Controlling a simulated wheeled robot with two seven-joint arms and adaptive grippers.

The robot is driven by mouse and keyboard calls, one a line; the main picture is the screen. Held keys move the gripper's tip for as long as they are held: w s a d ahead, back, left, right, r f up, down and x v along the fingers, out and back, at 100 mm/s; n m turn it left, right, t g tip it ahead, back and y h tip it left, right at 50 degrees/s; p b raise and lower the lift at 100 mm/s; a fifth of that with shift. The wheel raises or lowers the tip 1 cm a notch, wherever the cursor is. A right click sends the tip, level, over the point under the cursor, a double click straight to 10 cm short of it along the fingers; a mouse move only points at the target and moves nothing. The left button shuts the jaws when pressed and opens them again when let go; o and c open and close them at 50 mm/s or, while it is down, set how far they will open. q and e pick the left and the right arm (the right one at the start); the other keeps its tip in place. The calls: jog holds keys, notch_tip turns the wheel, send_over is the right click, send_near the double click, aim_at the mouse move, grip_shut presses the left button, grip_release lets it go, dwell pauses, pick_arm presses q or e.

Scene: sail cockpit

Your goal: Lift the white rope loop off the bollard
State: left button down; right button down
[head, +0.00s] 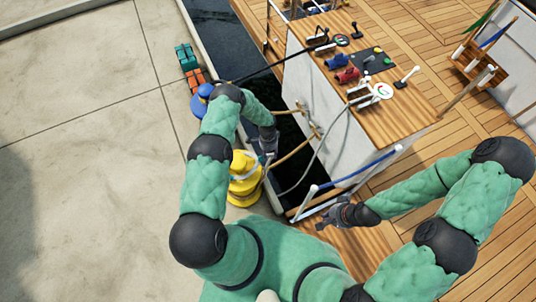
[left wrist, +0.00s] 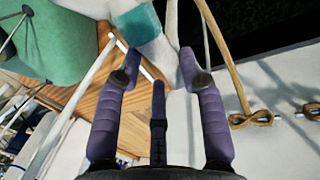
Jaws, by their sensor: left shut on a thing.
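The yellow bollard (head: 243,180) stands on the quay edge, partly hidden by my left arm. My left gripper (head: 269,155) is beside its upper right side. In the left wrist view its purple fingers (left wrist: 157,75) are shut on a thick white rope with a teal band, the white rope loop (left wrist: 158,20). Whether the loop is still around the bollard cannot be told. A thin pale rope (head: 325,160) hangs from the boat towards the bollard. My right gripper (head: 335,214) is over the boat's near edge, apart from the ropes; its finger gap is unclear.
A tan rope (head: 295,149) runs from the boat's side to the bollard area. The concrete quay (head: 85,150) is clear.

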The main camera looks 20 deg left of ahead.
pick_arm(q)
notch_tip(320, 180, up, 15)
jog(key=p, duration=0.8)
jog(key=shift+f, duration=0.2)
dwell(1.3)
dwell(0.5)
